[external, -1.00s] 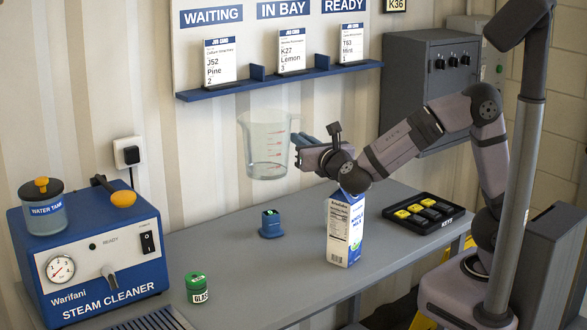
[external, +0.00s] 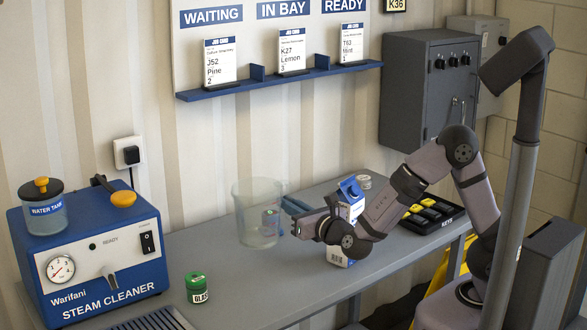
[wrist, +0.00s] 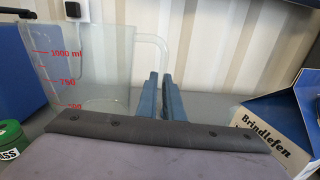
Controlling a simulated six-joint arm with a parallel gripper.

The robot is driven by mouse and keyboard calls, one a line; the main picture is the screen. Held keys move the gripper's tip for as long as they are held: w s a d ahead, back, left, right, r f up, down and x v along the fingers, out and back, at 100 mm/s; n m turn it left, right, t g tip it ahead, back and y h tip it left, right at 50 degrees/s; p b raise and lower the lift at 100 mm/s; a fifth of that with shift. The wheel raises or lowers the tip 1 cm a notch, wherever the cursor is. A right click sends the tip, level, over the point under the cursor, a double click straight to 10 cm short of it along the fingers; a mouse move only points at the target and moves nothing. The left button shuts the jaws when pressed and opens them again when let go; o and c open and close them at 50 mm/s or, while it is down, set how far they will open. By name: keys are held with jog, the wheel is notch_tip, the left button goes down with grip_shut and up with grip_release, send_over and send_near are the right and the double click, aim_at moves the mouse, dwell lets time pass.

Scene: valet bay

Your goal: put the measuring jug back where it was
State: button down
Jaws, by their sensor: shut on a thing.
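The clear measuring jug (external: 256,205) with red markings is upright, low over the grey bench or standing on it; I cannot tell if its base touches. In the wrist view the jug (wrist: 85,65) fills the left side, its handle towards my fingers. My gripper (external: 290,204) is to the right of the jug, its blue fingers shut on the handle. In the wrist view the fingers (wrist: 158,98) stand close together around the lower handle.
A green-lidded jar (external: 196,288) is front left, near the blue steam cleaner (external: 90,255). Bench (external: 215,243) left of the jug is clear.

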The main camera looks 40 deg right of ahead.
jog(key=shift+f, duration=4.8)
jog(key=shift+f, duration=0.2)
jog(key=c, duration=1.9)
grip_release()
jog(key=shift+r, duration=0.2)
jog(key=s, duration=0.4)
jog(key=s+b, duration=0.1)
jog(key=s, duration=0.3)
jog(key=s+b, duration=0.1)
jog(key=s, duration=0.3)
jog(key=shift+a, duration=0.25)
jog(key=shift+r, duration=0.1)
